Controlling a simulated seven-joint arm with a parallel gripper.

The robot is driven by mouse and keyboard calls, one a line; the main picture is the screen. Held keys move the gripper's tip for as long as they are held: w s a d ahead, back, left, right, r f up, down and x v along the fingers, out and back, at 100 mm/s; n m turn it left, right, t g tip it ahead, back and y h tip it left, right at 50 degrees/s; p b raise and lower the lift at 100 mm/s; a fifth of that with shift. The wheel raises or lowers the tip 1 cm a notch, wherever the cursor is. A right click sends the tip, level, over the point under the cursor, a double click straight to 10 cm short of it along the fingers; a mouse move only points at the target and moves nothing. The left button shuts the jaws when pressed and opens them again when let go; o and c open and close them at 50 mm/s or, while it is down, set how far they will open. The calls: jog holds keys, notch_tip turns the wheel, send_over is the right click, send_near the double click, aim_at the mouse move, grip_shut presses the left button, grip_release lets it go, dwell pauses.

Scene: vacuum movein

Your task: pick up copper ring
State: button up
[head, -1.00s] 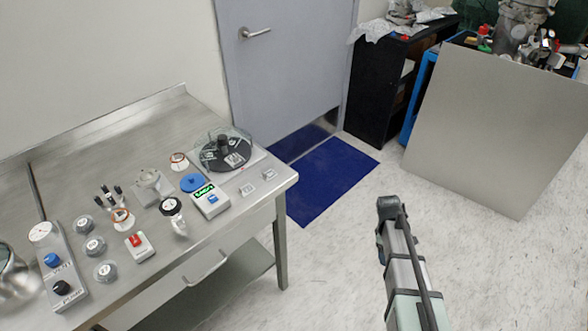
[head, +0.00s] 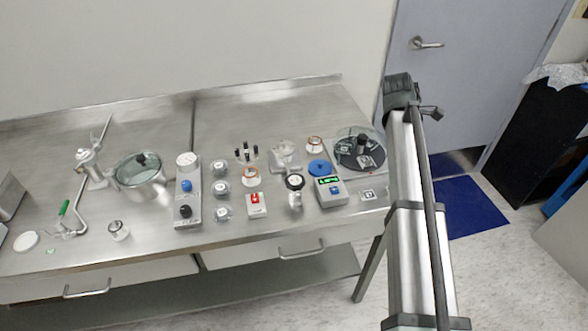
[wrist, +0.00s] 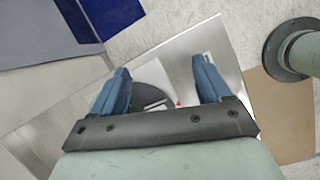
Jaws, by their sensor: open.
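Two copper-coloured rings show in the head view. One copper ring (head: 314,140) is at the back right of the steel bench, around a small pale part. Another copper ring (head: 251,176) is nearer the middle, by a stand of dark pegs. I cannot tell which one the task means. My gripper (wrist: 160,66) shows in the wrist view with its blue fingers apart and nothing held between them. It is above the bench's right end, with a dark disc (wrist: 155,90) partly visible beyond the fingers. No copper ring is clear in the wrist view.
A round dark turntable (head: 358,150) with a clear cover stands right of the rings. A blue disc (head: 319,167), a green-display box (head: 330,190), a red-switch box (head: 256,204) and several jars crowd the bench. Bare steel (head: 270,110) lies behind them.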

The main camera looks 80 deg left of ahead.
jog(key=s+a+r+n+g, duration=0.1)
jog(key=s+a+r+n, duration=0.2)
jog(key=s, duration=1.1)
jog(key=s+a+r+n+g, duration=0.2)
jog(key=s+a+n, duration=0.1)
jog(key=s, duration=1.1)
jog(key=s+a+r+n+g, duration=0.1)
jog(key=s+a+r+n, duration=0.15)
jog(key=s, duration=1.15)
jog(key=shift+s+d+f, duration=0.1)
jog(key=shift+s+f, duration=0.05)
jog(key=shift+f, duration=3.05)
jog(key=shift+s+f, duration=0.1)
jog(key=shift+f, duration=3.05)
jog(key=shift+f, duration=0.25)
jog(key=shift+c, duration=0.2)
jog(key=c, duration=0.9)
